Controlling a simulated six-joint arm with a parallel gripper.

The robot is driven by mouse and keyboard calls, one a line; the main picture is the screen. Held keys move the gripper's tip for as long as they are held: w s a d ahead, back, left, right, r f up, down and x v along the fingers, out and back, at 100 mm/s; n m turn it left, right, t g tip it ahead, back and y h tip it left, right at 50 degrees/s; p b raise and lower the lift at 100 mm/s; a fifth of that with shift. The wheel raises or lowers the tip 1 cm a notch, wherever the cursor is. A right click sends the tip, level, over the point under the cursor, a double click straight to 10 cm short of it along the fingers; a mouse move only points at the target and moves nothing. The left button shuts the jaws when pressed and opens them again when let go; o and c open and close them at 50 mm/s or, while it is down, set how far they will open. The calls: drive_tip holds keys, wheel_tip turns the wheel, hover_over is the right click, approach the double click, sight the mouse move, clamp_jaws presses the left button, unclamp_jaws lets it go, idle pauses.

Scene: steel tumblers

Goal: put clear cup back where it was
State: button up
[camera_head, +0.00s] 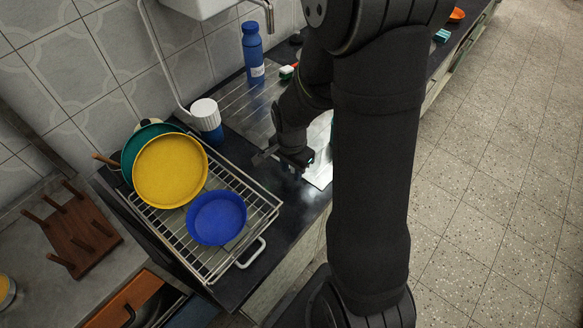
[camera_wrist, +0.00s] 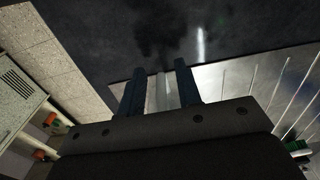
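I cannot make out a clear cup for certain in either view.
A wire dish rack (camera_head: 262,215) left of my gripper holds a yellow plate (camera_head: 170,170) and a blue bowl (camera_head: 216,218). A white-and-blue container (camera_head: 206,118) and a blue bottle (camera_head: 253,50) stand by the wall. The steel drainboard (camera_head: 240,105) has bare room.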

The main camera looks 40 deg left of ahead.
wheel_tip(320, 180, up, 12)
drive_tip(key=shift+r, duration=0.1)
idle(0.5)
drive_tip(key=shift+f, duration=5.35)
drive_tip(key=shift+f, duration=0.1)
